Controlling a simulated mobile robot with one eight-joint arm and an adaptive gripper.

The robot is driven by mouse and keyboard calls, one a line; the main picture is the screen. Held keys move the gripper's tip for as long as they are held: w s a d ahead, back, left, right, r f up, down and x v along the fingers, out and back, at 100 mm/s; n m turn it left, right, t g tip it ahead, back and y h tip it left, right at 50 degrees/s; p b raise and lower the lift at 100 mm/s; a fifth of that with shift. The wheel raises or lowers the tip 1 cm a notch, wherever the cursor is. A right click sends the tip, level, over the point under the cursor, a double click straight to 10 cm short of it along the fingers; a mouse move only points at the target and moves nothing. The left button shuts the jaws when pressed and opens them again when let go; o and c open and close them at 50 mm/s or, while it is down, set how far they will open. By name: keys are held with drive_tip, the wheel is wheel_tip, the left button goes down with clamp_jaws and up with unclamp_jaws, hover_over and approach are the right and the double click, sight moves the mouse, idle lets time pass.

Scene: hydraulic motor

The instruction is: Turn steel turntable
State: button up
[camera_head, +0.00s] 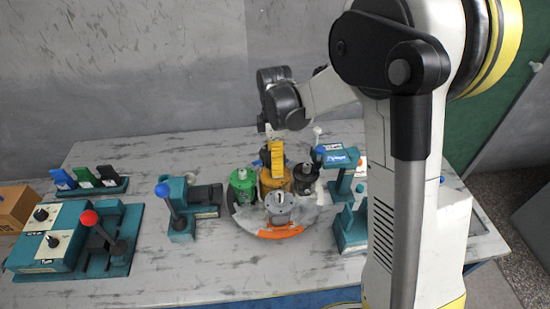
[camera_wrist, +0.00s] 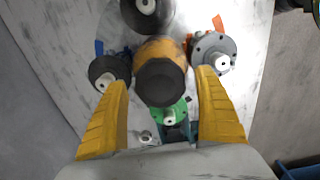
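The steel turntable (camera_head: 245,219) is a round grey disc on the table, with an orange section (camera_head: 281,232) on its near rim. It carries a green part (camera_head: 242,187), an orange-yellow part (camera_head: 272,184), a black part (camera_head: 306,179) and a silver part (camera_head: 280,207). My gripper (camera_head: 276,158) points down over the orange-yellow part. In the wrist view my gripper (camera_wrist: 160,76) is open, with its yellow fingers on either side of the dark-ended orange part (camera_wrist: 160,72). Whether the fingers touch it cannot be told. The far side of the turntable is partly hidden.
A teal stand with a blue-knobbed lever (camera_head: 180,222) is left of the turntable. Teal fixtures (camera_head: 343,172) stand close on its right, partly behind my arm. A control box with a red-knobbed lever (camera_head: 100,235) is far left. The table front (camera_head: 200,275) is clear.

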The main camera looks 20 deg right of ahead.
wheel_tip(320, 180, up, 12)
idle(0.6)
idle(0.4)
drive_tip(key=s+f+m+t+b, duration=0.3)
drive_tip(key=s+m+t+b, duration=0.2)
drive_tip(key=s+m, duration=1)
drive_tip(key=s+t, duration=0.2)
drive_tip(key=s, duration=0.3)
drive_tip(key=shift+m, duration=0.4)
